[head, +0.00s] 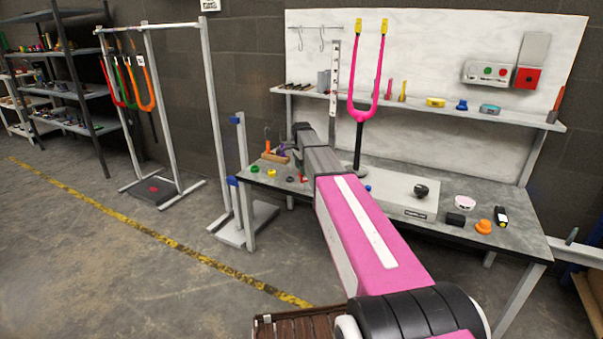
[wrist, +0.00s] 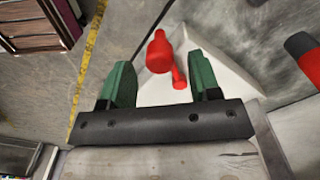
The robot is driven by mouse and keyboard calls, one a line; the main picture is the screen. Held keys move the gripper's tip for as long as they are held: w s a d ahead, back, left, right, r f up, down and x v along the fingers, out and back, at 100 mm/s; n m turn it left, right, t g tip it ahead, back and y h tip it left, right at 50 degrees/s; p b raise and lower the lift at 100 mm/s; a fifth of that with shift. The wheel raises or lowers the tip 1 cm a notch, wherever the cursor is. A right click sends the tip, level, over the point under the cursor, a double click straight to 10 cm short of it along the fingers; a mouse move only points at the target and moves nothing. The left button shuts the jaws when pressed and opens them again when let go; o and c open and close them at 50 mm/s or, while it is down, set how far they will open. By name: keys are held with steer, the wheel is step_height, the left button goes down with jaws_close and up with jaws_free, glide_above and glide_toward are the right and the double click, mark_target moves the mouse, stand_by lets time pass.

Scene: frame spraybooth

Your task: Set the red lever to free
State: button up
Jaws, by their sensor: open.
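In the wrist view, a red part with a rounded knob, seemingly the red lever (wrist: 159,54), shows between and just beyond the two green fingers of my gripper (wrist: 160,70). The gripper is open and nothing is held. A smaller red piece (wrist: 180,78) shows beside the knob. I cannot tell if a finger touches the lever, nor read its setting or any marking. In the head view my arm reaches over the left end of the bench; the lever and fingertips cannot be made out there.
A grey workbench (head: 515,230) holds small parts, and a pink fork (head: 362,112) stands above it. A frame stand with blue clamps (head: 241,150) is left of the bench. A white base (wrist: 225,75) lies below the lever. A red-and-black cylinder (wrist: 303,52) is at the right. Floor left is open.

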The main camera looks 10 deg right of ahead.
steer(key=shift+f, duration=1.1)
jaws_close()
steer(key=shift+s, duration=0.15)
steer(key=s+d+n, duration=0.6)
steer(key=d+n, duration=0.4)
steer(key=n, duration=0.4)
steer(key=shift+s, duration=0.4)
